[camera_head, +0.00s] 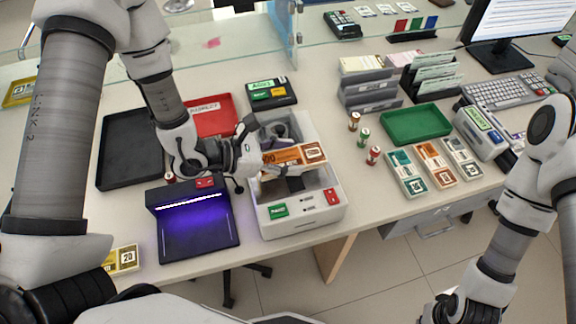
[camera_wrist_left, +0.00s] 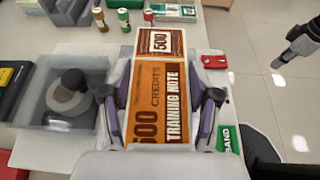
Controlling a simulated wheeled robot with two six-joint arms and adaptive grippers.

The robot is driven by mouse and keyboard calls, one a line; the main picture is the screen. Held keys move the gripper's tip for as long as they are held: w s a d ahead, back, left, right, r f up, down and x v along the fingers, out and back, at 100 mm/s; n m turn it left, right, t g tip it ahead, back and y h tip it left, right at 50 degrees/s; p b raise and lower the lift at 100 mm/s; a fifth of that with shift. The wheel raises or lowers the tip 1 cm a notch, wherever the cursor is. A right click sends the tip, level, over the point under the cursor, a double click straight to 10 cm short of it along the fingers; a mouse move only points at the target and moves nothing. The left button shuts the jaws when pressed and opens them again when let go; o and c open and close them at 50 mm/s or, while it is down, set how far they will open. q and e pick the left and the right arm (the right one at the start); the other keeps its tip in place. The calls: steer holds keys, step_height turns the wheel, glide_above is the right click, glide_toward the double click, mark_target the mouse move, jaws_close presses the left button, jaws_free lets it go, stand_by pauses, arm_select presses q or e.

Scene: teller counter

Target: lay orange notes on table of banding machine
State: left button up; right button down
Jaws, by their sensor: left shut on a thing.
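My left gripper (camera_head: 279,172) is shut on a bundle of orange 500 notes (camera_head: 305,155) and holds it above the banding machine (camera_head: 302,226). In the left wrist view the bundle (camera_wrist_left: 163,82) lies lengthwise between the fingers of the left gripper (camera_wrist_left: 165,112), with its printed face up. The machine is a pale grey box with a green button, a red button and a tape roll behind. The gripper and notes hide much of its table; I cannot tell whether the notes touch it. My right gripper (camera_wrist_left: 292,52) shows small at upper right there; its jaws are unclear.
A lit purple-glowing device (camera_head: 198,222) stands left of the machine. A black tray (camera_head: 124,160) and a red tray (camera_head: 212,118) lie behind it. Note trays (camera_head: 437,165), small cylinders and a green tray (camera_head: 414,124) are to the right. Clear counter lies just right of the machine.

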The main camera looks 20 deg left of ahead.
arm_select(q)
step_height(320, 180, down, 4)
steer(key=shift+w+r+p, duration=0.15)
steer(key=shift+r+p, duration=0.1)
steer(key=shift+p, duration=0.2)
steer(key=shift+f, duration=0.1)
steer(key=shift+f+b, duration=0.15)
steer(key=shift+b, duration=0.2)
steer(key=o, duration=1.3)
